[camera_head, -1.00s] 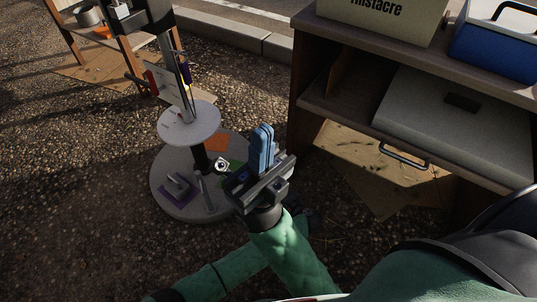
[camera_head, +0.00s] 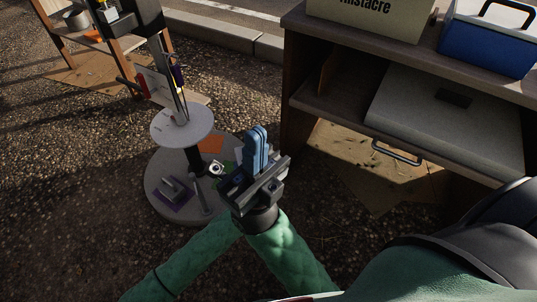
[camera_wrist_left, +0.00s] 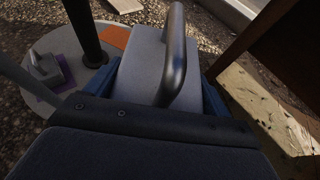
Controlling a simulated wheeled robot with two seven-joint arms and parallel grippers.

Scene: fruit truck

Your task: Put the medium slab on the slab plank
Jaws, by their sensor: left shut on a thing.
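A grey slab with a dark arched handle (camera_wrist_left: 147,62), taken to be the medium slab, sits between the blue fingers of my left gripper (camera_wrist_left: 160,84) in the left wrist view. The gripper is shut on it. I cannot tell surely which surface is the slab plank. A round grey stand base (camera_head: 160,203) carries coloured squares; a small handled slab sits on the purple one (camera_head: 181,205).
A round white shelf (camera_head: 182,128) on a post stands above the base. An orange square (camera_head: 211,144) shows beside the post. At right a wooden shelf unit (camera_head: 330,108) holds a large grey case (camera_head: 440,110) and a blue cooler (camera_head: 487,45). Gravel ground lies around.

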